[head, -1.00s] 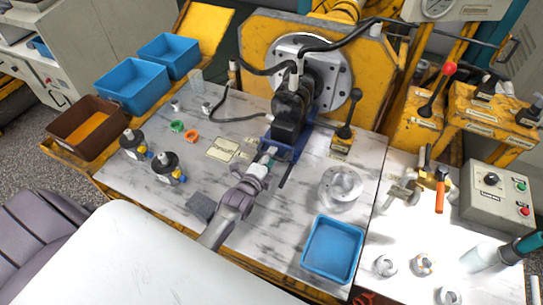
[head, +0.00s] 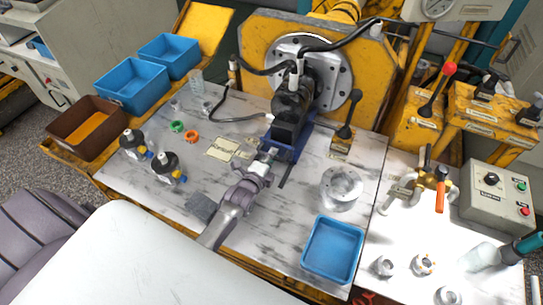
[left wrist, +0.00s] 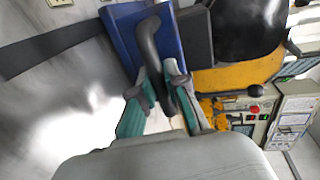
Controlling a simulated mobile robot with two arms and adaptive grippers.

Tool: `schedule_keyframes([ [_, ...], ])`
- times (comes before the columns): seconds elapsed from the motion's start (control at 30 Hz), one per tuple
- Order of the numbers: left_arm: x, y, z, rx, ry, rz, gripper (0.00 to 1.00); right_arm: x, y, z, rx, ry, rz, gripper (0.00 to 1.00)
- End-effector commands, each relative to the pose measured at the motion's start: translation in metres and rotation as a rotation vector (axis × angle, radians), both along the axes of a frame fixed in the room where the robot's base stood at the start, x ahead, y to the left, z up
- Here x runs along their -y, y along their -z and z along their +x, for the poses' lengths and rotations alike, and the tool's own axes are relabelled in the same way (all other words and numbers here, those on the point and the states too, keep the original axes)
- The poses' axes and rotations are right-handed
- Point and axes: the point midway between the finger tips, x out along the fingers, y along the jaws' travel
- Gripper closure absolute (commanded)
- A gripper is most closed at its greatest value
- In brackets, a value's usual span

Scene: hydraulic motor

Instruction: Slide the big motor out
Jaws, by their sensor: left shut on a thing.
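The big black motor (head: 288,118) sits on a blue carriage (head: 299,146) at the back middle of the marble-look worktop, in front of a round metal flange plate (head: 335,85). My left gripper (head: 268,155) is at the carriage's near-left side. In the left wrist view, the gripper's teal fingers (left wrist: 163,105) are shut on a dark curved handle (left wrist: 150,38) on the blue carriage (left wrist: 173,28). The motor's dark body shows only in part at the top there. Whether the motor touches the flange plate is hard to tell. My right gripper is not in view.
A black lever (head: 349,115) stands right of the motor, and black hoses (head: 250,68) run above it. A metal flange part (head: 342,184) and a blue tray (head: 332,249) lie front right. Two small motors (head: 166,166) stand left. The worktop before the carriage is mostly clear.

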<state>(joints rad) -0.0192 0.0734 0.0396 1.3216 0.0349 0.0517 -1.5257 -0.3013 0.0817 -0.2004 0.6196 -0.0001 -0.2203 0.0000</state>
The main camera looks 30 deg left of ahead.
Motion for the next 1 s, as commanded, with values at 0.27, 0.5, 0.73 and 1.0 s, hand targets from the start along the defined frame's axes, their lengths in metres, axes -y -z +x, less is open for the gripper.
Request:
schedule_keyframes([
  [0.27, 0.003, -0.002, -0.047, -0.011, -0.002, 0.0, 1.0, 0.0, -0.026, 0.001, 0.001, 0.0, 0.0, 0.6],
  [0.5, 0.005, 0.001, -0.091, -0.009, -0.001, 0.0, 1.0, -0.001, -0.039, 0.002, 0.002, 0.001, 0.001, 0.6],
  [0.73, 0.006, 0.003, -0.096, -0.007, 0.0, -0.001, 1.0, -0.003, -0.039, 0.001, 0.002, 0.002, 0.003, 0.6],
  [1.0, 0.006, 0.003, -0.097, -0.008, 0.0, -0.001, 0.65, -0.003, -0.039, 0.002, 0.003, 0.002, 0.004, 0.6],
])
